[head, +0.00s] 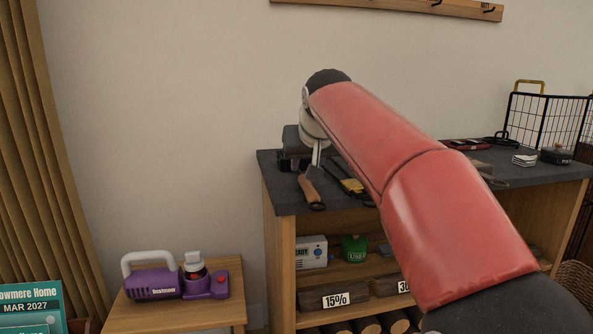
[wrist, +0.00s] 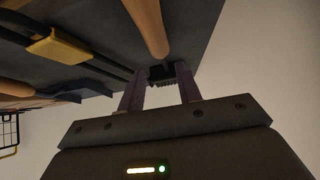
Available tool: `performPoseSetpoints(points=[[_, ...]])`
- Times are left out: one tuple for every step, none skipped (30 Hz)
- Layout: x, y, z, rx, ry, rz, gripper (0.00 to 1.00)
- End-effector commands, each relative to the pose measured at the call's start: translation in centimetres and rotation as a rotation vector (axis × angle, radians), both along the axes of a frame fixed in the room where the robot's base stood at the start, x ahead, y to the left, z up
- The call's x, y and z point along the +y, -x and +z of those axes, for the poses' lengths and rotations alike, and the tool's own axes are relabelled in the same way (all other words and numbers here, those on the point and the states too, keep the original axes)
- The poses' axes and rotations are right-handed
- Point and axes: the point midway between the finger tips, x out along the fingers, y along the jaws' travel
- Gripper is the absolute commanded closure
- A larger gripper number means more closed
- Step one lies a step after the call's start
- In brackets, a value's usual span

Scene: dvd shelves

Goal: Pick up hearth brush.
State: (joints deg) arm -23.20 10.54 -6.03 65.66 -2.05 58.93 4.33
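The hearth brush, with a wooden handle (wrist: 148,25) and dark bristles (wrist: 168,72), lies on the dark shelf top near its left end. In the head view its handle (head: 309,186) shows just below my wrist, while the bristle end is hidden there. My gripper (wrist: 161,76) is open, its two dark fingers apart. In the wrist view the bristle end appears between the fingertips, with gaps on both sides. I cannot tell how far it is from them in depth.
A yellow-banded dark tool (wrist: 58,46) lies close beside the brush. Another wooden-handled tool (wrist: 35,88) lies farther along the dark top (head: 288,197). A black wire basket (head: 548,120) stands at the right. A purple machine (head: 178,282) sits on a lower wooden table.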

Motion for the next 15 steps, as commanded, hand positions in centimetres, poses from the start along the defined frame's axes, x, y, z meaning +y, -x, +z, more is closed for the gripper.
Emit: performPoseSetpoints(points=[[0.2, -0.4, -0.5, 0.002, 0.001, 0.001, 0.66], [0.4, -0.7, -0.7, 0.002, 0.001, 0.001, 0.66], [0.6, -1.1, -1.1, 0.002, 0.001, 0.001, 0.66], [0.8, -1.4, -1.4, 0.003, 0.001, 0.001, 0.66], [1.0, -1.8, -1.7, 0.003, 0.001, 0.001, 0.66], [1.1, -2.2, -2.1, 0.003, 0.001, 0.001, 0.66], [1.2, -2.5, -2.5, 0.002, 0.000, 0.000, 0.66], [1.2, -2.8, -2.7, 0.002, 0.000, 0.000, 0.66], [1.3, -3.1, -2.9, 0.001, -0.001, 0.000, 0.66], [1.3, -3.2, -3.0, 0.000, -0.001, 0.000, 0.66], [1.3, -3.3, -3.1, 0.000, -0.001, 0.000, 0.66], [1.3, -3.3, -3.1, 0.000, -0.001, 0.000, 0.66], [1.3, -3.3, -3.1, 0.000, -0.001, 0.000, 0.66], [1.3, -3.3, -3.1, 0.000, -0.001, 0.000, 0.66], [1.3, -3.3, -3.1, 0.000, -0.001, 0.000, 0.66]])
